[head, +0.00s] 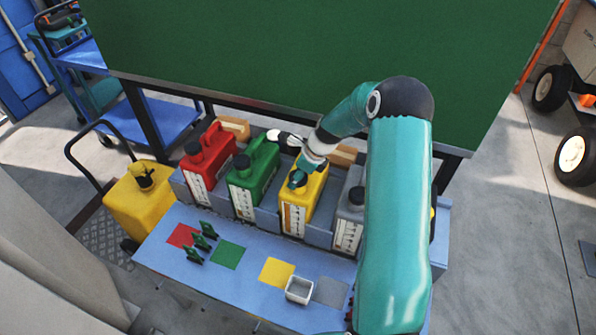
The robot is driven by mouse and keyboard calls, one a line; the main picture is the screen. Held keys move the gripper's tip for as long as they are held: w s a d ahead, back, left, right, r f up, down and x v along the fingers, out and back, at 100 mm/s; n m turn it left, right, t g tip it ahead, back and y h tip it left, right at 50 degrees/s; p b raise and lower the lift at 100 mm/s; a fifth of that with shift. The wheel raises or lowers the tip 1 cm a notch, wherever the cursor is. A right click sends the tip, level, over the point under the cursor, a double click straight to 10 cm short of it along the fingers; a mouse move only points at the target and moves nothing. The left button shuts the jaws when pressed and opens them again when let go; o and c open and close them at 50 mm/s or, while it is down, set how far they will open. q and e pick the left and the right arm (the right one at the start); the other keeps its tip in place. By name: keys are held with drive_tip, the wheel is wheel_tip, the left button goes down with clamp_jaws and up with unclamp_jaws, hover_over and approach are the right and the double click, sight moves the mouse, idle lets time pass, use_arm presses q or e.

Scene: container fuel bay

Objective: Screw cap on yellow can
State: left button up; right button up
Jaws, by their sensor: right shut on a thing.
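The yellow can (304,205) stands upright in the blue rack, between the green can (252,176) and the grey can (349,212). My right arm comes in from the lower right and reaches down to its top. My right gripper (297,180) is at the filler opening, on the front left of the can's top. It is shut on the cap, which its fingers mostly hide. I cannot tell how far the cap sits on the neck. My left gripper is not in view.
A red can (208,161) stands at the rack's left end. The blue table (200,270) bears coloured squares, small green clips (202,240) and a white open box (299,289). A larger yellow container (140,205) stands on a trolley at left. My arm hides the table's right part.

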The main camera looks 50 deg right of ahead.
drive_tip(key=shift+s+r+m+h+p, duration=0.1)
drive_tip(key=shift+s+m+h+p, duration=0.15)
drive_tip(key=shift+m+p, duration=0.8)
drive_tip(key=shift+f+m+h+p, duration=0.25)
drive_tip(key=shift+p, duration=0.2)
drive_tip(key=o, duration=1)
drive_tip(key=shift+o, duration=1)
drive_tip(key=shift+d, duration=0.1)
drive_tip(key=shift+r, duration=0.1)
drive_tip(key=shift+w, duration=0.1)
